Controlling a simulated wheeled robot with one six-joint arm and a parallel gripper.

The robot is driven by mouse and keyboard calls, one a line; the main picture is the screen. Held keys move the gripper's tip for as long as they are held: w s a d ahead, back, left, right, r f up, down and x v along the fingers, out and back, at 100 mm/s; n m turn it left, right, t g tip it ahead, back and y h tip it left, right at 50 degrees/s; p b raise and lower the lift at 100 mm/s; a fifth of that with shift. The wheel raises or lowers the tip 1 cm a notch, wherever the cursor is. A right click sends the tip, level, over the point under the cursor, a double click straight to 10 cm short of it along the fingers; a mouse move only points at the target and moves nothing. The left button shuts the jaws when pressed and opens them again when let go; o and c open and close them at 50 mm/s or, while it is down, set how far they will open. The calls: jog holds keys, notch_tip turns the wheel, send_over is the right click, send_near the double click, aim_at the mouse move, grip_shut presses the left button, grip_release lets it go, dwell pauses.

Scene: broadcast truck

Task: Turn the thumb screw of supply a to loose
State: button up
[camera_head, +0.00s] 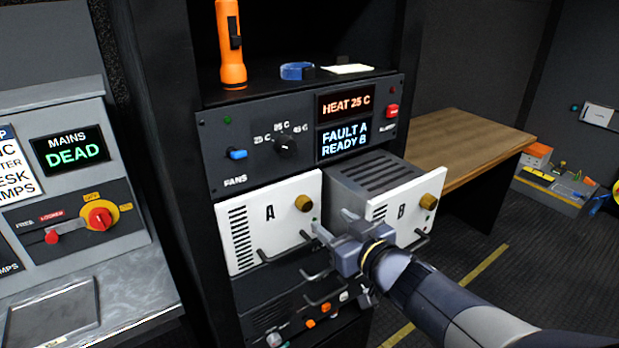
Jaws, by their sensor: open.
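Supply A (246,225) is a white-fronted unit with side vents, a black letter A and a dark bar handle, sitting in the rack. Its brass thumb screw (304,203) is at the upper right of its front; I cannot tell how tight it is. My gripper (333,223) is open with nothing visible between its fingers. It is just right of and below that screw, apart from it in the picture, and hides part of supply B's front.
Supply B (408,211), with its own brass screw (429,202), juts out of the rack at right. Above is a panel (215,130) reading FAULT A, READY B. An orange flashlight (231,50) stands on the shelf. A wooden table (465,145) is behind at right.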

aim_at(307, 206)
jog(key=w+a+p, duration=0.1)
jog(key=w+p, duration=0.1)
jog(key=p, duration=0.1)
jog(key=w+a+g+h+p, duration=0.1)
jog(key=w+a+p, duration=0.1)
jog(key=p, duration=0.1)
jog(key=w+a+g+p, duration=0.1)
jog(key=w+a+p, duration=0.1)
jog(key=p, duration=0.1)
jog(key=shift+w+f, duration=0.3)
jog(key=shift+w, duration=0.1)
dwell(0.4)
jog(key=shift+c, duration=0.2)
jog(key=c, duration=0.9)
jog(key=shift+c, duration=0.2)
